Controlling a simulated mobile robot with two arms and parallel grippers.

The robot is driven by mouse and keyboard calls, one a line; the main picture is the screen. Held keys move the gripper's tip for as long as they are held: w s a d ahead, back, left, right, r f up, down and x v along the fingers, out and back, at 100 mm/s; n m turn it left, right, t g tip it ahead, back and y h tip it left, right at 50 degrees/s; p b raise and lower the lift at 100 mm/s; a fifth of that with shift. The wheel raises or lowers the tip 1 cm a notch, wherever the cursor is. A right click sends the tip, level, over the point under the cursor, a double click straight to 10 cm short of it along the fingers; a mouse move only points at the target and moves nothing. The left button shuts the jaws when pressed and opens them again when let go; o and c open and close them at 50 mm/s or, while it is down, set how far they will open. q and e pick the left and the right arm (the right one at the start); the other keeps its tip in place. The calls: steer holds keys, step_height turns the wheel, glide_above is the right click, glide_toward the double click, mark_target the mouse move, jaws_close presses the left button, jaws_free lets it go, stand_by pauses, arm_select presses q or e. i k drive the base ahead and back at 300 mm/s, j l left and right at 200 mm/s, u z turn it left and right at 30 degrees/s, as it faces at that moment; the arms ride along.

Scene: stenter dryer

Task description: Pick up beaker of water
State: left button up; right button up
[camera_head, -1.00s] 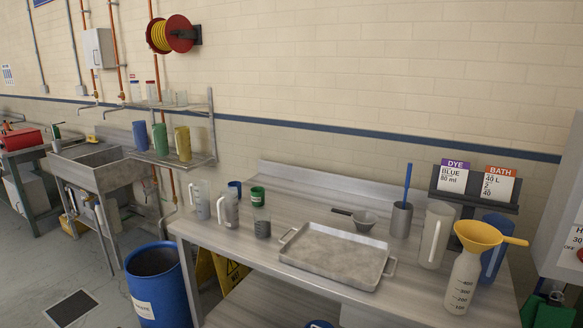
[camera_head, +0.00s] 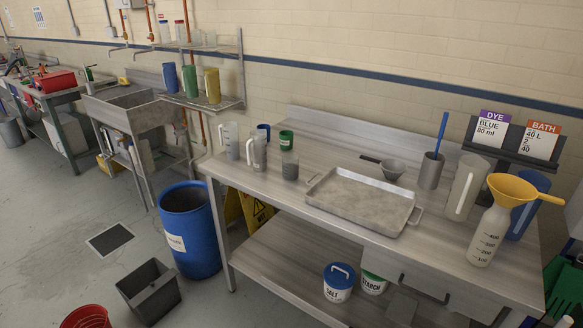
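Several clear vessels stand at the left end of the steel table (camera_head: 420,255). They are a clear jug (camera_head: 233,142), a second clear jug with a white handle (camera_head: 259,152), and a small beaker (camera_head: 290,168) with greyish contents in front. I cannot tell which one holds water. A blue cup (camera_head: 264,130) and a green cup (camera_head: 286,139) stand just behind them. A tall translucent jug (camera_head: 465,188) stands at the right. Neither of my grippers is in view.
A metal tray (camera_head: 360,200) fills the table's middle. A white bottle (camera_head: 488,238) with a yellow funnel (camera_head: 512,188) stands at the right. A blue barrel (camera_head: 190,235), a grey bin (camera_head: 150,292) and a red basket (camera_head: 87,317) occupy the floor at left.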

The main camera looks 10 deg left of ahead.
mark_target(291, 167)
steer(key=z, duration=0.35)
steer(key=i+j+z, duration=0.15)
steer(key=j+z, duration=0.15)
steer(key=i+j+z, duration=0.1)
steer(key=j+z, duration=0.5)
steer(key=i, duration=0.05)
